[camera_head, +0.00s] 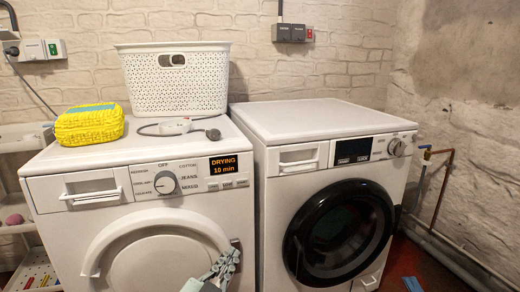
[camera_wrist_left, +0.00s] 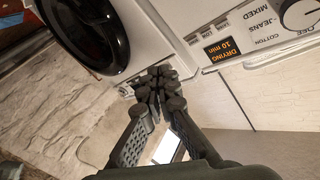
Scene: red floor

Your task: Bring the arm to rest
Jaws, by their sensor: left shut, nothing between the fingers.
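My left gripper (camera_head: 228,260) is at the bottom of the head view, in front of the right edge of the left machine, beside its round door. Its fingers are shut with nothing between them. In the left wrist view the fingertips (camera_wrist_left: 160,84) meet, with the machine fronts behind them. I cannot tell whether they touch the machine. My right gripper is not in view.
The left machine (camera_head: 100,190) shows "DRYING 10 min". A white basket (camera_head: 175,95), a yellow bundle (camera_head: 90,125) and a corded device (camera_head: 175,126) sit on top. A washer (camera_head: 285,215) with a black door stands to the right. Pipes run along the right wall.

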